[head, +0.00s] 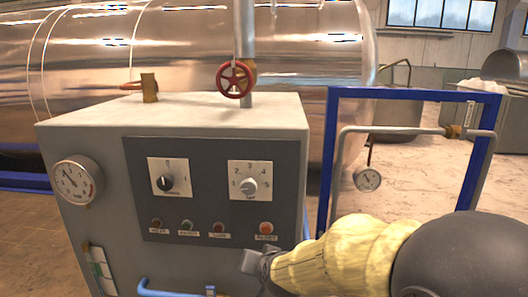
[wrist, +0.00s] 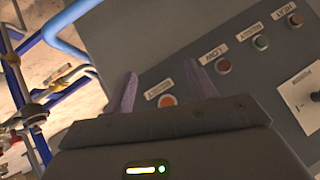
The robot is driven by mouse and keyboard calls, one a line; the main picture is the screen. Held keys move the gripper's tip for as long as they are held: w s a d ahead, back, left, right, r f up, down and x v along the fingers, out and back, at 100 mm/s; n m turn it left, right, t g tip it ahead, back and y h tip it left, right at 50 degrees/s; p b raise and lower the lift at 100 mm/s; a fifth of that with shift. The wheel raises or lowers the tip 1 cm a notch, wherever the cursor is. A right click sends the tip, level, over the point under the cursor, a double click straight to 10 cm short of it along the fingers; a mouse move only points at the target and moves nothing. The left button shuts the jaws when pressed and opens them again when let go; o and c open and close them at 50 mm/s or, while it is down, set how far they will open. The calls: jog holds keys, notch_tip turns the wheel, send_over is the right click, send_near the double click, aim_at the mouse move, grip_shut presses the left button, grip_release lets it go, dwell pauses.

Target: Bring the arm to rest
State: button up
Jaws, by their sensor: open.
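My gripper (head: 256,264) is at the lower middle of the head view, at the end of my arm with its yellow cover. It is just below the lower right of the dark control panel (head: 210,212) on the grey cabinet (head: 85,140). In the wrist view my gripper (wrist: 161,76) has its two purplish fingers spread, with nothing between them. An orange-red button (head: 266,227) is just above my gripper in the head view. The same button (wrist: 167,101) shows between the fingers in the wrist view. Whether a finger touches the panel cannot be told.
The panel has two dials (head: 167,184) (head: 249,186) and several small buttons. A red valve wheel (head: 234,80) and a brass fitting (head: 149,88) are above the cabinet. A blue frame (head: 333,150) with piping and a gauge (head: 368,179) stands right. A blue rail (head: 165,292) runs low in front.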

jog(key=s+d+f+n+g+h, duration=0.1)
jog(key=s+d+f+g, duration=0.2)
jog(key=s+d, duration=0.5)
jog(key=s+d+f+n+g+h+p, duration=0.1)
jog(key=s+d+f+g+h, duration=0.1)
jog(key=s+d+f+g, duration=0.2)
jog(key=s+d+f, duration=0.1)
jog(key=s+d, duration=0.2)
jog(key=d, duration=0.1)
jog(key=shift+s+d+f, duration=0.25)
jog(key=shift+s+f, duration=0.05)
jog(key=shift+s, duration=0.05)
